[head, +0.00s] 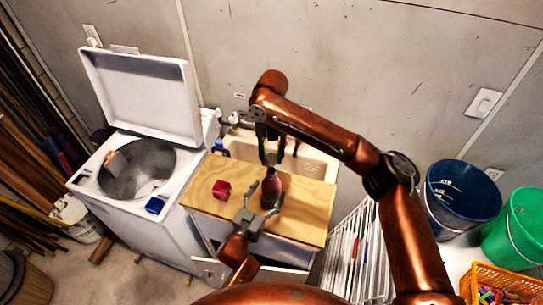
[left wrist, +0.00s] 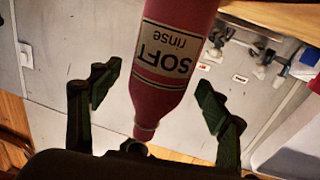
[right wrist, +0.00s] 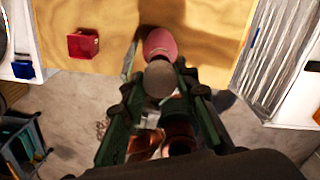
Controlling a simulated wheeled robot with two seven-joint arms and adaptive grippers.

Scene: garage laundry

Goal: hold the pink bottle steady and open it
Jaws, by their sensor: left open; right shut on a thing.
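The pink bottle (head: 271,190) stands upright on a wooden board (head: 310,205). The left wrist view shows it upside down, with its label "SOFT rinse" (left wrist: 168,55). My left gripper (head: 262,194) is open, its fingers on either side of the bottle with gaps showing in the left wrist view (left wrist: 152,92). My right gripper (head: 271,160) points down over the bottle's top. In the right wrist view its fingers are shut on a round grey-brown cap (right wrist: 160,80), with the bottle (right wrist: 160,42) just beyond. I cannot tell whether the cap still touches the neck.
A red cube (head: 221,189) lies on the board left of the bottle. A sink (head: 310,165) is behind, and a washer with raised lid (head: 140,95) stands left. A white drying rack (head: 350,250), blue bucket (head: 460,200) and green bucket (head: 515,235) are at right.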

